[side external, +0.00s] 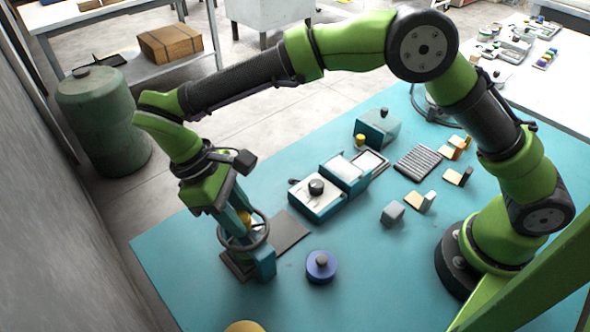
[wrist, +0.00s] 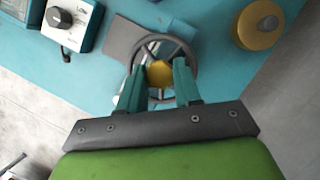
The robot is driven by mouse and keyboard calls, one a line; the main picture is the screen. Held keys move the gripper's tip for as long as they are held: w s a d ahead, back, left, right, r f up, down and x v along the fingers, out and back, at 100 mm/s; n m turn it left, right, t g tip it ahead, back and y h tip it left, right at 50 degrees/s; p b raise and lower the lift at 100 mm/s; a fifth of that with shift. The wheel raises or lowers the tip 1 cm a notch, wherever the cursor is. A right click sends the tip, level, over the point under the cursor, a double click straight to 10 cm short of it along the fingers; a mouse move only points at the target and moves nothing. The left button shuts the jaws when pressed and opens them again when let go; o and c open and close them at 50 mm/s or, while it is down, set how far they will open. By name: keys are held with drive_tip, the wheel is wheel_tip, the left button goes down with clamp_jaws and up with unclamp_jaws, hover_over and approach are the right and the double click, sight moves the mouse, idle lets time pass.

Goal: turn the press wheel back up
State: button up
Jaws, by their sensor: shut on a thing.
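The press wheel (side external: 262,236) is a dark spoked ring with a yellow hub, on a small teal press (side external: 265,264) at the left part of the table. In the wrist view the wheel (wrist: 193,58) shows just beyond my fingers, with its yellow hub (wrist: 159,73) between them. My gripper (side external: 240,222) points down at the wheel from above, and its teal fingers (wrist: 158,80) are shut on the wheel at its hub. The fingers hide part of the rim, and the exact contact is hard to see.
A blue round pot (side external: 321,267) stands right of the press. A yellow knobbed pot (wrist: 258,24) is also close by. A dark mat (side external: 283,234) lies beside the press, with a control box (side external: 318,197) behind. The table front between the pots and my base is clear.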

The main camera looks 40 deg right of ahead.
drive_tip(key=shift+n, duration=0.6)
drive_tip(key=shift+t, duration=0.3)
drive_tip(key=o, duration=1)
drive_tip(key=shift+o, duration=0.2)
drive_tip(key=v, duration=1.2)
drive_tip(key=shift+a, duration=0.2)
